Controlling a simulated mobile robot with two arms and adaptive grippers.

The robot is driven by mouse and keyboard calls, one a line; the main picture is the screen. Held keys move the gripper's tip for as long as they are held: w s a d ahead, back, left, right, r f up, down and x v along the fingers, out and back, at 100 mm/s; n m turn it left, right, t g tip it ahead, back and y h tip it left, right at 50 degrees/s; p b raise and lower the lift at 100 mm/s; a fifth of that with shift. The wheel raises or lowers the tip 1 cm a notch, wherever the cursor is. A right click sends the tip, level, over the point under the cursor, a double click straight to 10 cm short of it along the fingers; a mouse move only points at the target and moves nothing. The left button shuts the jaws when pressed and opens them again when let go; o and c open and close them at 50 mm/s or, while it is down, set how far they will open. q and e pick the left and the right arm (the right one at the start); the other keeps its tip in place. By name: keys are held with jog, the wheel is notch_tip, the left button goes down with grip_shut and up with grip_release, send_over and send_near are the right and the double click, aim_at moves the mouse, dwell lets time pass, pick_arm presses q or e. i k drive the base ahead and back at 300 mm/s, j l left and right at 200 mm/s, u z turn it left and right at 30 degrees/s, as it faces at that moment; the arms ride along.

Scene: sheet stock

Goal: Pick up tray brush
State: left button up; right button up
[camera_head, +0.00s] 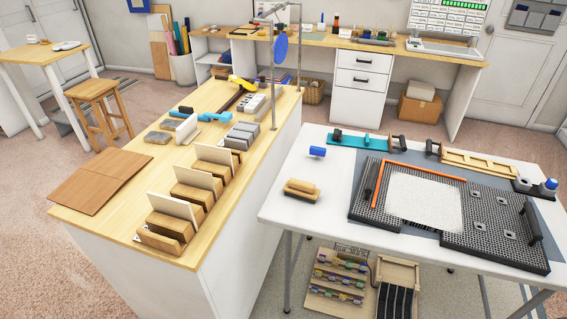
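A small wooden-backed block that looks like the tray brush (301,190) lies near the left front edge of the white table (290,213). It has a tan wooden body with a darker band along it; bristles are too small to make out. Nothing covers it, and nothing touches it. Neither of my grippers shows in the head view.
A small blue-topped item (317,152) stands behind the brush. A black perforated plate (490,245) with an orange strip (380,185) and a white sheet (424,198) fills the right of the table. A wooden counter (110,225) with upright boards stands left. Table space around the brush is clear.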

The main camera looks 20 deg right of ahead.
aim_at(294, 188)
jog(key=z, duration=1.85)
jog(key=i, duration=0.45)
